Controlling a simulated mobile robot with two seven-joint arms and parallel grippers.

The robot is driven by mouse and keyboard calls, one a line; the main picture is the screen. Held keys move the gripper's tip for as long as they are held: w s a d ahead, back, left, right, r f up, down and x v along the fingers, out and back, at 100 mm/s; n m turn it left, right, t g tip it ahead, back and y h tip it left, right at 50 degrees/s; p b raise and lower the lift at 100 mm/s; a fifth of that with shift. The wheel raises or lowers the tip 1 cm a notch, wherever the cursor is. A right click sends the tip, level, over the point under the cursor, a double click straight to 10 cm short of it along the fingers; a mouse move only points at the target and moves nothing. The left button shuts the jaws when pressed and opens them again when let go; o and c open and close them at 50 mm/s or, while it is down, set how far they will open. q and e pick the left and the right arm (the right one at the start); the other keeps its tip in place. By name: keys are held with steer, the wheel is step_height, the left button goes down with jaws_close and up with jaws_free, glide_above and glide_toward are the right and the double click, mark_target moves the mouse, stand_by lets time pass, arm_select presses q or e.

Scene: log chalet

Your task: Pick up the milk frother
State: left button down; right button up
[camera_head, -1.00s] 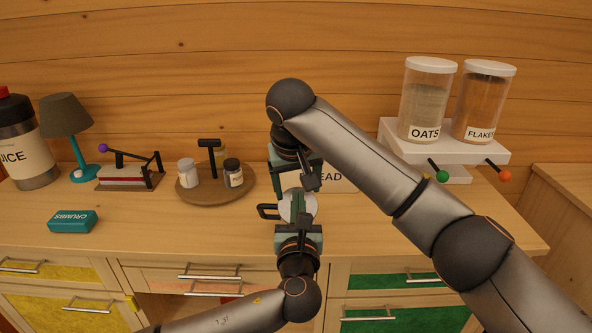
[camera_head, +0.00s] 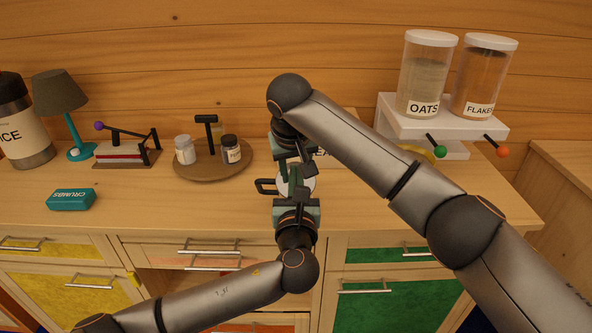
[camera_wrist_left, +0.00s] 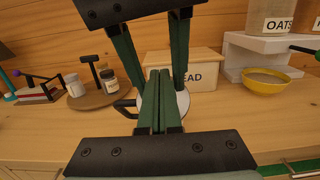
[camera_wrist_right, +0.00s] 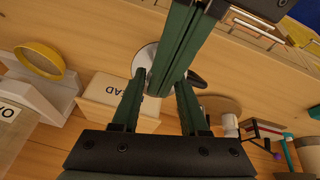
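The milk frother (camera_head: 309,185) is a pale round jug with a black handle to the left, standing on the counter. It also shows in the left wrist view (camera_wrist_left: 183,104) and the right wrist view (camera_wrist_right: 142,60), partly hidden by fingers. My left gripper (camera_head: 294,182) reaches over it from the front, its two green fingers together; I see nothing clearly between them. My right gripper (camera_head: 300,165) comes from behind and above. Its fingers (camera_wrist_right: 157,90) are apart, on either side of the left fingertips. I cannot tell whether any finger touches the frother.
A bread box (camera_wrist_left: 200,70) stands close behind the frother. A round wooden tray (camera_head: 215,172) with jars is to the left. A yellow bowl (camera_wrist_left: 266,82) and a white stand (camera_head: 440,124) with canisters are to the right. The counter's front left is mostly clear.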

arm_select(q)
steer(key=shift+a+f, duration=0.15)
steer(key=shift+f, duration=0.55)
arm_select(e)
jaws_close()
arm_select(q)
steer(key=shift+w+r, duration=0.1)
steer(key=shift+r, duration=0.6)
arm_select(e)
steer(key=shift+w+f, duration=0.1)
steer(key=shift+f, duration=0.05)
arm_select(q)
steer(key=shift+r, duration=0.1)
arm_select(e)
steer(key=shift+f, duration=0.15)
arm_select(q)
steer(key=s, duration=1.2)
steer(key=shift+f, duration=0.3)
